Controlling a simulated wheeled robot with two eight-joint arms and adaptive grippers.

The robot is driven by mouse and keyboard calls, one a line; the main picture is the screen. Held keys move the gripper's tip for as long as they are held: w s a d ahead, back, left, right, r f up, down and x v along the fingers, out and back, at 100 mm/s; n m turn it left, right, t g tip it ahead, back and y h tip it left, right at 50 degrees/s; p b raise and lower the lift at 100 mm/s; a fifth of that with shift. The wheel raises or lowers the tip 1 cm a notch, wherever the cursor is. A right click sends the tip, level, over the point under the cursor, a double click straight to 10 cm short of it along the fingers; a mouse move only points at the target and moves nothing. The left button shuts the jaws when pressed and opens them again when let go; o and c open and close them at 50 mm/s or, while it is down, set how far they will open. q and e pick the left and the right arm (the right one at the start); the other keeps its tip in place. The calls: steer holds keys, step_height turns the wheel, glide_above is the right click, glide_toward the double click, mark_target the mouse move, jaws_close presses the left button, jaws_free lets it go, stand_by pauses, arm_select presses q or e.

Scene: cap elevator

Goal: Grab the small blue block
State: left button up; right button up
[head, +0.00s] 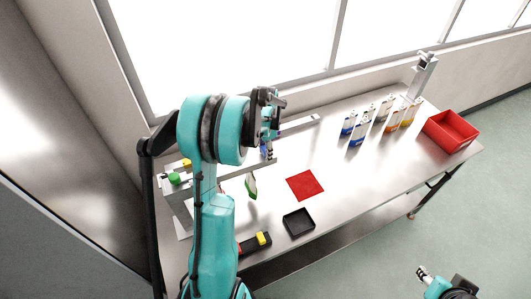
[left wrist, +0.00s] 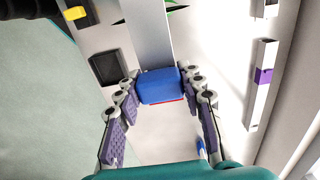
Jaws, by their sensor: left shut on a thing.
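The small blue block (left wrist: 160,86) is between the fingertips of my left gripper (left wrist: 159,80) in the left wrist view. The purple-padded fingers are shut on its two sides. In the head view my left gripper (head: 268,130) is above the back left part of the table, and the arm hides much of what is behind it; the block is too small to make out clearly there. My right gripper (head: 424,273) is at the lower right of the head view, off the table, and too small to tell if open.
Several bottles (head: 360,130) and a red bin (head: 450,131) stand at the right. A metal rail (head: 300,124) lies at the back.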

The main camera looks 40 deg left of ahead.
arm_select(q)
step_height(320, 180, up, 4)
steer(key=shift+f+p, duration=0.25)
steer(key=shift+p, duration=0.6)
steer(key=w+d+r+p, duration=0.2)
steer(key=w+d+r, duration=0.4)
steer(key=w, duration=0.4)
steer(key=shift+d+r, duration=0.15)
